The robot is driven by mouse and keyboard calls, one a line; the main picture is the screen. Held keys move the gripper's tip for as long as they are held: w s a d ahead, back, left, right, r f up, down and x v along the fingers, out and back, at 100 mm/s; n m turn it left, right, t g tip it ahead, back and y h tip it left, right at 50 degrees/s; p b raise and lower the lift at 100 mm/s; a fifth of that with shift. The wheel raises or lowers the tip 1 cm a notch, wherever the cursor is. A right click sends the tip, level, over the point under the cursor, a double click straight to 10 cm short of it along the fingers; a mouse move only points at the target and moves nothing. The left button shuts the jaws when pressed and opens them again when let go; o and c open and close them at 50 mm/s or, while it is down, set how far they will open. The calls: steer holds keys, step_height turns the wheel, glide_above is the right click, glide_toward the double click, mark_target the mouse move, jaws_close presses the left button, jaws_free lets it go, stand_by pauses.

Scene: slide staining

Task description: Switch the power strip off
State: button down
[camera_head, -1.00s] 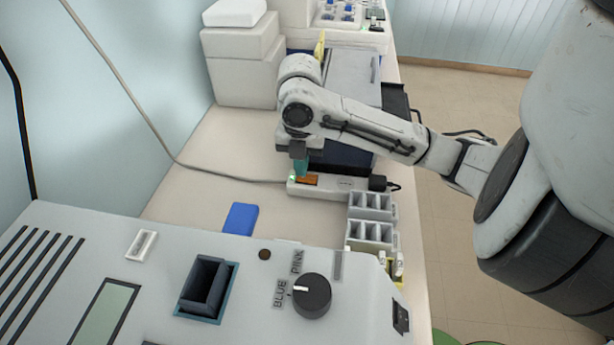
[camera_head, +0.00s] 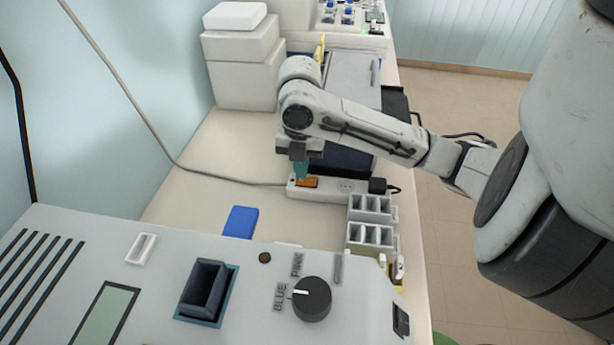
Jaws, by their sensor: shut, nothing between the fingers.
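The white power strip (camera_head: 343,186) lies on the bench with an orange rocker switch (camera_head: 309,183) near its left end. A small indicator spot left of the switch looks dark. A black plug (camera_head: 377,185) sits in its right end. My gripper (camera_head: 301,177) points down, shut and empty. Its teal fingertips are at the left part of the orange switch and hide some of it. They appear to touch it, but the exact contact is too small to tell.
A blue block (camera_head: 241,221) lies on the bench in front. Grey slotted racks (camera_head: 370,236) stand at the right edge. A large machine with a black knob (camera_head: 312,298) fills the foreground. White boxes (camera_head: 243,70) are stacked behind.

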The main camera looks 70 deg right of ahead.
step_height(320, 180, up, 6)
steer(key=p, duration=0.4)
stand_by(0.8)
